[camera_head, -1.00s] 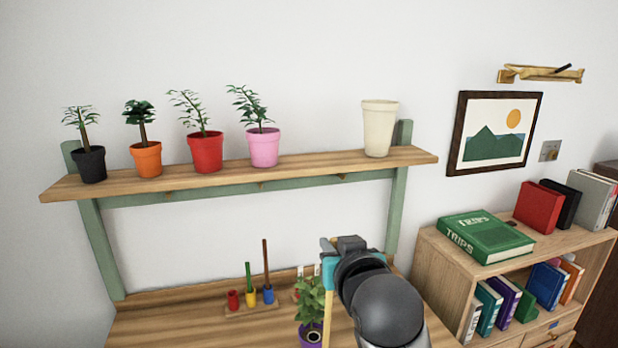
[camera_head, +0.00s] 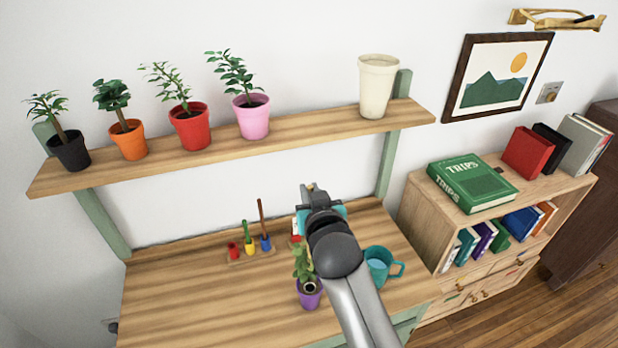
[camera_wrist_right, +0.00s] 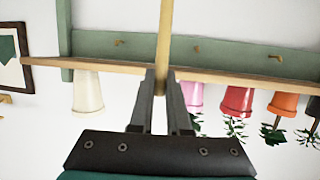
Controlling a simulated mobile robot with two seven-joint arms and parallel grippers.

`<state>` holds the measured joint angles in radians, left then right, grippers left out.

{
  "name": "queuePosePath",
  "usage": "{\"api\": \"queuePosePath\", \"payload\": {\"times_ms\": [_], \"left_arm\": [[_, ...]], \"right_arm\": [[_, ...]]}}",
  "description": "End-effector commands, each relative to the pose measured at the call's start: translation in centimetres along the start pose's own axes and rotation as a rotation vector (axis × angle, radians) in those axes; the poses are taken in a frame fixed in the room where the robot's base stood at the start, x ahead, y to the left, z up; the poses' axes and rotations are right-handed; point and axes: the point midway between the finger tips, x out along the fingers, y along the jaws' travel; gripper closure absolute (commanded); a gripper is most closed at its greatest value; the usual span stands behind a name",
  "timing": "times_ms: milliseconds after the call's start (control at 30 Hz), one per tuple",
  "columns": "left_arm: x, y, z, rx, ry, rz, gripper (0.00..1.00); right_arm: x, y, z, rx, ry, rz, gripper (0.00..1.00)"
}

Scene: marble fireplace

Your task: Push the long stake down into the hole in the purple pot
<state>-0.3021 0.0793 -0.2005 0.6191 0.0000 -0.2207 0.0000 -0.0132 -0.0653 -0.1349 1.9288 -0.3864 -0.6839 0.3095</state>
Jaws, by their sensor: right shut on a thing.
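The purple pot (camera_head: 308,298) stands on the workbench in the head view, with a small leafy plant (camera_head: 303,262) in it. A dark round opening with a pale rim (camera_head: 310,287) shows at its top. My right gripper (camera_head: 313,192) is above and behind the pot, seen from behind with my arm in front. In the right wrist view my right gripper (camera_wrist_right: 162,80) is shut on the long tan stake (camera_wrist_right: 165,35). The stake is hidden in the head view, so its lower end relative to the hole cannot be told. My left gripper is not in view.
A teal mug (camera_head: 378,264) stands right of my arm. A small rack (camera_head: 252,258) with red, yellow and blue pieces is left of the pot. The shelf (camera_head: 310,125) above holds potted plants and a cream pot (camera_head: 377,88). The bench's left front (camera_head: 190,305) is clear.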

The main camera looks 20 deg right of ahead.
Motion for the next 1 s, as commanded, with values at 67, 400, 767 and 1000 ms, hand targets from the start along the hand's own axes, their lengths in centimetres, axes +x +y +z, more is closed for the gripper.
{"api": "queuePosePath", "payload": {"times_ms": [67, 400, 767, 1000], "left_arm": [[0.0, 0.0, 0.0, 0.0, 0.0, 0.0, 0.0], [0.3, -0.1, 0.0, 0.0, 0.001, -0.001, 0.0], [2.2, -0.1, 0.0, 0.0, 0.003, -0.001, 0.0], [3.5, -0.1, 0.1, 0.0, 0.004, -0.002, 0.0]], "right_arm": [[0.0, 0.0, 0.1, 0.0, 0.0, 0.0, 1.0], [0.0, 0.0, 0.4, 0.0, 0.0, -0.001, 1.0], [0.9, 0.0, 3.4, 0.0, -0.001, -0.001, 1.0], [1.6, 0.0, 5.5, 0.0, -0.001, 0.0, 1.0]]}}
